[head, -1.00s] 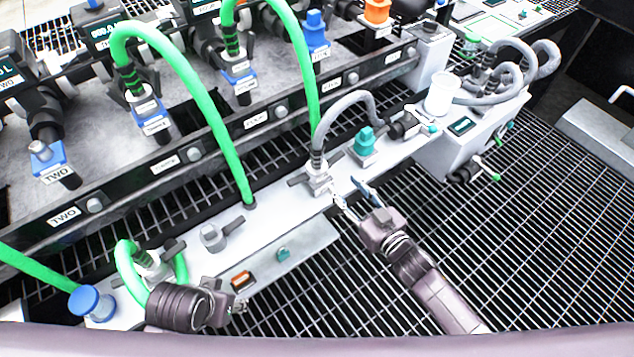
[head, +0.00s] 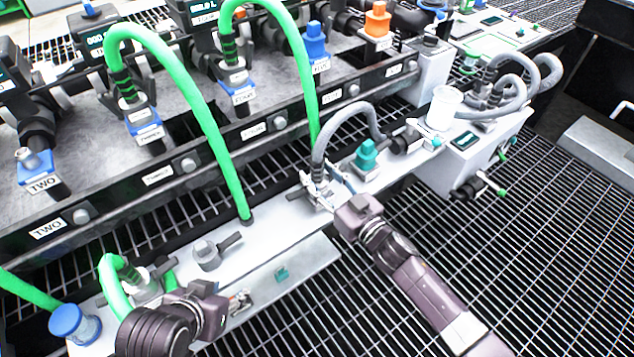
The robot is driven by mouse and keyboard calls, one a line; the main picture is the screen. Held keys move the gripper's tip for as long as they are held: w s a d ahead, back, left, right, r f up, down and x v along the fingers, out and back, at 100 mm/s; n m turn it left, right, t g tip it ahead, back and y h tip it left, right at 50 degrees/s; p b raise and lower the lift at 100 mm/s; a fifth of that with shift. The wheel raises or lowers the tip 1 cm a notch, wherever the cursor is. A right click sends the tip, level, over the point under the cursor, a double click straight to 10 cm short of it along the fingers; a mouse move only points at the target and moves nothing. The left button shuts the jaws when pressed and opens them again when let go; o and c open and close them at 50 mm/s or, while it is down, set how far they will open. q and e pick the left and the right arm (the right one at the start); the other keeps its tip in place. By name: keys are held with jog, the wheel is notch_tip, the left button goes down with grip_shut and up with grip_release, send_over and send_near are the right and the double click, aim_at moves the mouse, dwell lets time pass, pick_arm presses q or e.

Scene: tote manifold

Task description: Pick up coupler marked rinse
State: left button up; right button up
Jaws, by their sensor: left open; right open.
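A coupler (head: 318,188) with a pale, labelled body hangs at the end of a grey hose (head: 343,112) and stands on the white manifold bar. Its label is too small to read, so I cannot confirm it says rinse. My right gripper (head: 327,187) is open, with its fingers around or just beside this coupler; contact is not clear. My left gripper (head: 241,300) is open at the bar's lower left, seen mostly from behind, with nothing visible in it.
A teal plug (head: 366,154) and a white cup (head: 443,107) stand just right of the coupler. A grey valve handle (head: 213,252) and a green hose (head: 205,125) are to its left. A blue-capped knob (head: 75,323) is at lower left. Open grating (head: 540,240) lies at right.

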jog(key=shift+w+a, duration=0.3)
jog(key=shift+w, duration=0.1)
grip_shut()
jog(key=shift+r, duration=0.1)
